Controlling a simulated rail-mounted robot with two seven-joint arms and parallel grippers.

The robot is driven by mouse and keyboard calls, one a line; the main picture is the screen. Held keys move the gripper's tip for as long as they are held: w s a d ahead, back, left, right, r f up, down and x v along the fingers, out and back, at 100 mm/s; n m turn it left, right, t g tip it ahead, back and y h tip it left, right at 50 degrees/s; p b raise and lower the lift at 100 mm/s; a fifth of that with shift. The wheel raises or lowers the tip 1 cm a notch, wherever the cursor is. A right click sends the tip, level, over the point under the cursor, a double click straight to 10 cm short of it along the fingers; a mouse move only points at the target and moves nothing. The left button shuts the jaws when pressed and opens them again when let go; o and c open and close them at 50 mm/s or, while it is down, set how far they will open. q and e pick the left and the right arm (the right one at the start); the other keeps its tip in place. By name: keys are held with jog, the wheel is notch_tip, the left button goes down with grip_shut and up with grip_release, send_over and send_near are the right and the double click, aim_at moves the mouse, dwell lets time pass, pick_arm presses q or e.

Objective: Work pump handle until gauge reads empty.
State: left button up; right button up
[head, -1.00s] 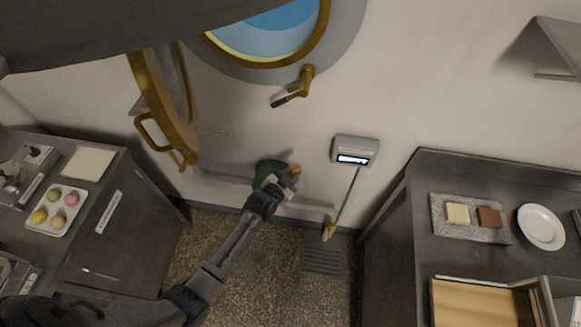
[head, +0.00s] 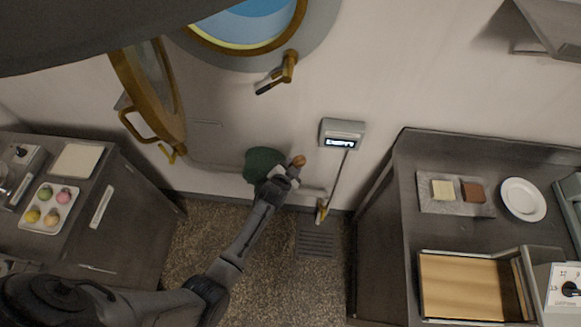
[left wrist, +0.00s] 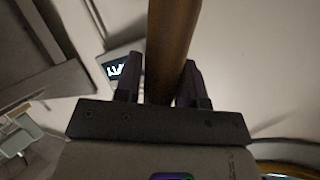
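The pump is a dark green body (head: 262,164) low on the wall, partly hidden behind my left gripper. The round brown end of its handle (head: 299,160) sticks out past my left gripper (head: 286,178). In the left wrist view the brown handle (left wrist: 172,45) runs between the two fingers of my left gripper (left wrist: 160,88), which look shut on it. The gauge (head: 342,132) is a grey box on the wall to the right. Its lit display appears to read "EMPTY". It also shows, tilted, in the left wrist view (left wrist: 118,68). My right gripper is not in view.
A thin pipe (head: 338,180) runs down from the gauge to a brass fitting (head: 321,212) above a floor grate (head: 315,243). The open brass porthole cover (head: 150,95) hangs at upper left. Counters stand left (head: 125,170) and right (head: 385,225), with floor between.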

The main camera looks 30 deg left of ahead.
pick_arm(q)
jog(key=o, duration=0.4)
jog(key=shift+d+f, duration=0.15)
jog(key=shift+d, duration=0.1)
jog(key=shift+a, duration=0.1)
jog(key=shift+s+r, duration=0.2)
jog(key=p+v, duration=0.1)
jog(key=v, duration=1.2)
jog(key=shift+p, duration=0.35)
jog(key=shift+s, duration=0.1)
